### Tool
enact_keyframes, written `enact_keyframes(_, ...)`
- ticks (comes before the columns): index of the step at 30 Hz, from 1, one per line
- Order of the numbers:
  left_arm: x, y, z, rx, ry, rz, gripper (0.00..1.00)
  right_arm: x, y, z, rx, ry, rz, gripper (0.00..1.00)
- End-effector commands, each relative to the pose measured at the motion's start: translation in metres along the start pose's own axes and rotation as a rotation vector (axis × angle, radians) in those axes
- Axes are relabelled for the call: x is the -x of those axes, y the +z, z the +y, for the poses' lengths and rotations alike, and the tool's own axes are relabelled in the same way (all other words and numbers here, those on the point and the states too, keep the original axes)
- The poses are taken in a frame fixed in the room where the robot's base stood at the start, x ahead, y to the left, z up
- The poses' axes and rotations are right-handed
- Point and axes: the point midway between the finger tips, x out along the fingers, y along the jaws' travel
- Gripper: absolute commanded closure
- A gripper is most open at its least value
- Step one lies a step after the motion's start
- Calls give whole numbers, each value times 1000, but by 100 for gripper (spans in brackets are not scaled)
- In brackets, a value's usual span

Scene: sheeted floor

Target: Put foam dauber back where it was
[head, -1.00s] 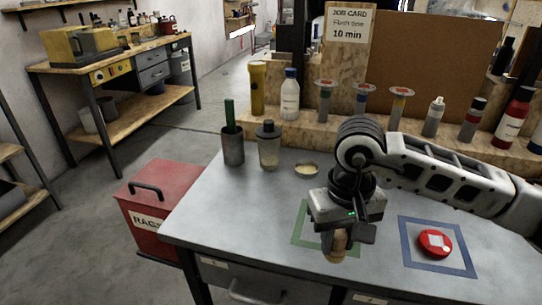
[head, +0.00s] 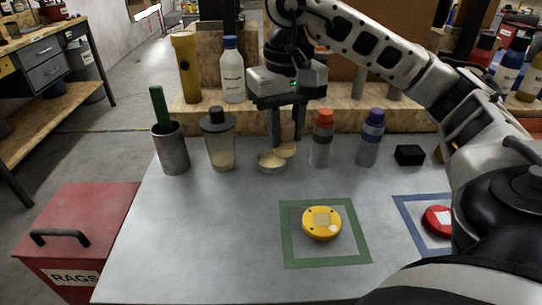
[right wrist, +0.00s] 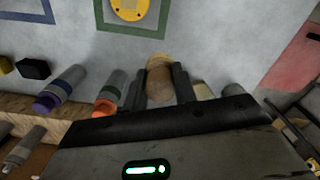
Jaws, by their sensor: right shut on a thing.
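My right gripper (head: 287,138) is at the back of the bench, pointing down and shut on the foam dauber. The dauber (head: 287,150) is tan, upright between the fingers, with its lower end just right of a small shallow dish (head: 271,163) with cream contents. I cannot tell whether it touches the dish or bench. In the right wrist view the dauber (right wrist: 160,80) sits between both fingers. A yellow round disc (head: 321,223) with a pale square lies inside the green outline (head: 291,262). My left gripper is not in view.
Left of the dish stand a grey-capped jar (head: 220,145) and a metal cup (head: 172,150) with a green handle. Close right are an orange-capped bottle (head: 322,143) and a purple-capped bottle (head: 369,145). A red disc (head: 437,221) lies in the blue outline. The front left bench is clear.

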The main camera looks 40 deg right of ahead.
Motion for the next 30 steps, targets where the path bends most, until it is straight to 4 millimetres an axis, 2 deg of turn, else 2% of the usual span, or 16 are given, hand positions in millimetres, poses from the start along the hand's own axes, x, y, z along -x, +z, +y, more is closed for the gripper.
enact_keyframes(6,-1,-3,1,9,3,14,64,-25,-54,12,-3,-4,-5,94)
enact_keyframes(8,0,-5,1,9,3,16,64,-32,-68,16,-3,-2,-5,94)
enact_keyframes(12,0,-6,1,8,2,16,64,-59,-87,22,-1,-1,-5,94)
enact_keyframes(15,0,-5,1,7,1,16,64,-72,-97,24,1,0,-4,94)
enact_keyframes(24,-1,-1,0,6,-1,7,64,-91,-112,28,1,0,-3,94)
enact_keyframes(30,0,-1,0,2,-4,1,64,-118,-111,28,3,1,-2,94)
